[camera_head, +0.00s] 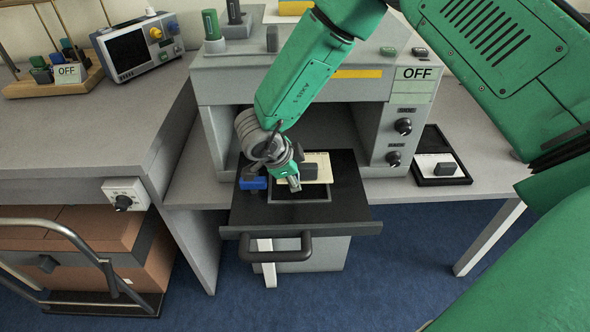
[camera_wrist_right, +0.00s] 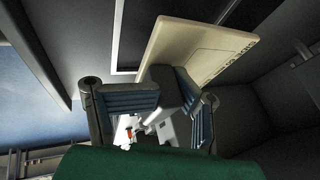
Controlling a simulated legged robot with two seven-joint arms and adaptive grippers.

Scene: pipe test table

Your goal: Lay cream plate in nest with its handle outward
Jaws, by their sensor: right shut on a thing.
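The cream plate (camera_head: 321,160) is over the pulled-out black drawer, toward its back, with its dark grey block handle (camera_head: 309,172) toward the front. My right gripper (camera_head: 292,181) reaches down from above and is shut on the handle. In the right wrist view my right gripper (camera_wrist_right: 168,108) has its ribbed fingers on either side of the grey handle (camera_wrist_right: 172,84), and the cream plate (camera_wrist_right: 195,46) extends beyond it. The nest (camera_head: 300,200) is a dark framed recess in the drawer, partly covered by the plate and gripper. My left gripper is not in view.
The drawer's front handle (camera_head: 276,248) sticks out over the floor. A blue piece (camera_head: 253,183) sits left of the nest. The machine housing (camera_head: 375,120) stands close behind and above. Right of it, a black tray (camera_head: 421,163) holds a pale plate with a dark handle.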

